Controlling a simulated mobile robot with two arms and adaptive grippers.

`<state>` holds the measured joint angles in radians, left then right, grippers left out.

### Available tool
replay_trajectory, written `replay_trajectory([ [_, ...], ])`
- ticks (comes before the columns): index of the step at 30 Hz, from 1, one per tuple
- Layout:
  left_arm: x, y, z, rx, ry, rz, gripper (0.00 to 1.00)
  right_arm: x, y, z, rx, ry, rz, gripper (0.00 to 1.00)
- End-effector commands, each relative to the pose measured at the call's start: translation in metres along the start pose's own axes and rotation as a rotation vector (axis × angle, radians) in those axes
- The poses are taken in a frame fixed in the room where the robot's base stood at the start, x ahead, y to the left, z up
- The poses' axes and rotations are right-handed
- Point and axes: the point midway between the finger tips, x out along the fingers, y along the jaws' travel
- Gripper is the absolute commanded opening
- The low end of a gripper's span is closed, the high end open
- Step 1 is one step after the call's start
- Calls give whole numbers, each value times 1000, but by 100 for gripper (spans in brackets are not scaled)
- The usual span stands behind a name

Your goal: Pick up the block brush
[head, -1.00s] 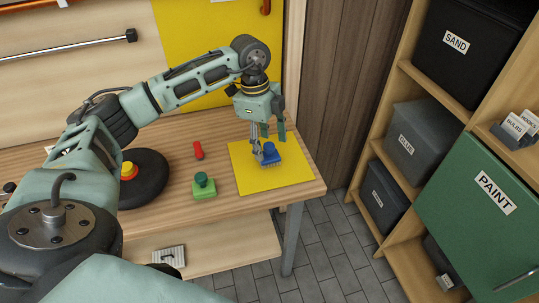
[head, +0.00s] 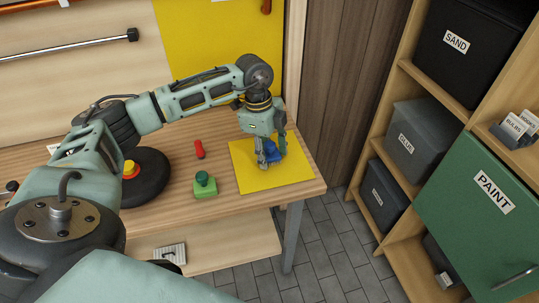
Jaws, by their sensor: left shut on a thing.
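The block brush (head: 271,153) is a small blue block with a rounded grip on top. It sits on the yellow mat (head: 295,174) at the right end of the workbench in the head view. My left gripper (head: 271,157) is low over the mat, its fingers on both sides of the brush, shut on it. The fingers hide part of the brush, and I cannot tell whether its underside touches the mat. My right gripper is not in view.
A green block with a round knob (head: 204,184) and a red tool (head: 200,149) lie left of the mat on the workbench (head: 160,215). A black round base with a yellow and red top (head: 152,178) stands farther left. A shelf unit (head: 405,68) stands right, past a floor gap.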

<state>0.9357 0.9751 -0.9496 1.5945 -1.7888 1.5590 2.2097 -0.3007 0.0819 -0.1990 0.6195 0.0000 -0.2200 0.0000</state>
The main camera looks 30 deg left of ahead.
Motion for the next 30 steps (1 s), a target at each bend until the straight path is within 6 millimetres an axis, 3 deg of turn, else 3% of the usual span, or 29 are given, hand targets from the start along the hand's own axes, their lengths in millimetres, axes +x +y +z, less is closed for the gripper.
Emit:
replay_trajectory([
  [11, -6, -1, -1, 1, 2, -3, 18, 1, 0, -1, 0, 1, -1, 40],
  [19, -44, -1, -8, 2, 2, -6, 18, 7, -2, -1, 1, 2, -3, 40],
  [30, -80, 47, -84, 7, 3, -4, 18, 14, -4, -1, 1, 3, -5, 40],
])
